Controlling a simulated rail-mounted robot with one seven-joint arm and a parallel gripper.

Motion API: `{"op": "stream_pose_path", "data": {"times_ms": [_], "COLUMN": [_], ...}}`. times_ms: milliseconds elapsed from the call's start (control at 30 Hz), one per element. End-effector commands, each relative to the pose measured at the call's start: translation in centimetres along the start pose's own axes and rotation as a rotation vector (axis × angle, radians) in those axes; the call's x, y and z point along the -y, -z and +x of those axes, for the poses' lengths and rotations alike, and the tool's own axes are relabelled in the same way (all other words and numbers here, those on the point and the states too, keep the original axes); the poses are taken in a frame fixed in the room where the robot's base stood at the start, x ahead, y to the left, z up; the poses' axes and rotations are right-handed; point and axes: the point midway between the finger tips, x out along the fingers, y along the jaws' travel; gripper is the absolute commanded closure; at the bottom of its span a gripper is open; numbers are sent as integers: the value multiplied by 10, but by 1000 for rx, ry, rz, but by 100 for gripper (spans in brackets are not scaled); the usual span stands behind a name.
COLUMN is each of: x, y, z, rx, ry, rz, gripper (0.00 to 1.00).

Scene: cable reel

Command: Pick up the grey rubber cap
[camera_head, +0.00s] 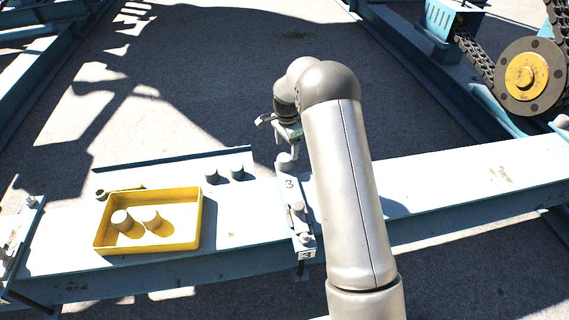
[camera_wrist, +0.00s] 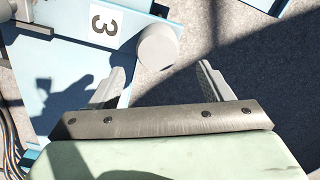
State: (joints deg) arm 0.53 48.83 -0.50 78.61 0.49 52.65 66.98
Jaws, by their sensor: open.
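A grey rounded cap (camera_head: 284,162) stands at the far end of the narrow blue plate marked 3. It also shows in the wrist view (camera_wrist: 158,46), just ahead of the gap between my fingertips. My gripper (camera_head: 288,139) is open and empty, close above this cap; in the wrist view its two fingers (camera_wrist: 162,72) are spread wide apart. Whether a finger touches the cap I cannot tell. Two more light grey caps, the left one (camera_head: 121,221) and the right one (camera_head: 151,218), sit in the yellow tray (camera_head: 199,222).
Two small dark grey pieces (camera_head: 211,176) stand on the beam behind the tray, near a yellow-handled tool (camera_head: 119,190). More fittings (camera_head: 298,209) sit along the numbered plate. A chain and sprocket (camera_head: 527,76) are at upper right. The beam's right part is clear.

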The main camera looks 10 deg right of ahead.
Motion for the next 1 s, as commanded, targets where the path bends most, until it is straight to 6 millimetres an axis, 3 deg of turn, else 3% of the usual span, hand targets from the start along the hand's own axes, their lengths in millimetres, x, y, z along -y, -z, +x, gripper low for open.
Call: {"op": "stream_pose_path", "data": {"times_ms": [267,567,800,1000], "x": [-1,-2,-2,-2], "y": [-1,-4,-4,-4], "z": [17,59,60,60], "rx": [0,0,-1,-1], "ry": [0,0,2,2], "rz": [-1,-1,-1,-1], "gripper": [27,27,27,74]}}
